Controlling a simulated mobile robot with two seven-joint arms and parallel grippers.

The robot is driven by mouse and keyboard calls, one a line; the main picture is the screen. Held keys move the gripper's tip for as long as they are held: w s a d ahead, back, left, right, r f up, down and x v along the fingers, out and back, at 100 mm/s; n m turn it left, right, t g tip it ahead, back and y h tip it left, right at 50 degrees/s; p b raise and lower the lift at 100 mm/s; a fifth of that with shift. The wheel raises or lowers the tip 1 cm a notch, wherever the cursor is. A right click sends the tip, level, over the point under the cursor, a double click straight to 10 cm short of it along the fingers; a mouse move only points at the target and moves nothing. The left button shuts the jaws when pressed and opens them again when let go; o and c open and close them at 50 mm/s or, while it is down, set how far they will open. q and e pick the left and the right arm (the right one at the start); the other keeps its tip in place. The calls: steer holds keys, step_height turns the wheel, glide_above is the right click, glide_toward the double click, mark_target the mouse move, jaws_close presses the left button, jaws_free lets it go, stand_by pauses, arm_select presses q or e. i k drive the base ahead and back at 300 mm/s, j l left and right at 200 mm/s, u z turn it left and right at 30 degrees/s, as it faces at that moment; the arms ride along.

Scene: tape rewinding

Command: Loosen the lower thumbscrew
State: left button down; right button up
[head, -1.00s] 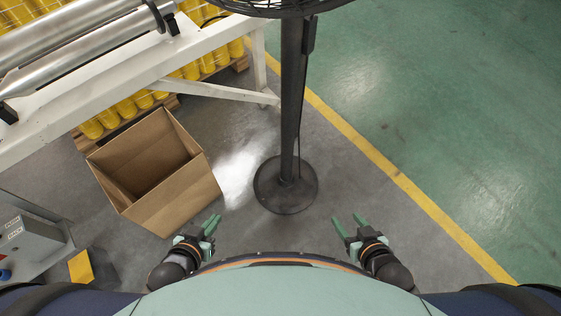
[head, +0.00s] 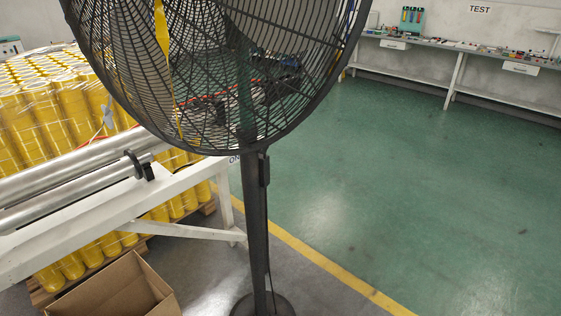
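I cannot make out a thumbscrew in the head view. Two long silvery rollers (head: 75,178) lie on a white frame (head: 105,222) at the left. A black hooked part (head: 133,164) and a small black block (head: 149,172) sit at the rollers' right end, too small to tell in detail. Neither of my grippers shows in the head view.
A large black pedestal fan (head: 222,75) stands in front on a pole (head: 255,225) with a round base (head: 262,305). An open cardboard box (head: 140,300) is at the lower left. Yellow rolls (head: 45,110) stand behind the frame. Green floor (head: 400,170) at the right is clear.

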mark_target(263, 151)
steer(key=i+l+u, duration=0.1)
steer(key=u, duration=0.35)
steer(key=l+u, duration=0.2)
steer(key=u, duration=0.2)
steer(key=i+l+u, duration=0.1)
steer(key=l+u, duration=0.15)
steer(key=l, duration=0.2)
steer(key=l+u, duration=0.2)
steer(key=l, duration=0.25)
steer(key=i+l+u, duration=0.1)
steer(key=l+u, duration=0.15)
steer(key=l, duration=0.7)
steer(key=l+u, duration=0.1)
steer(key=l, duration=1.8)
steer(key=k, duration=0.05)
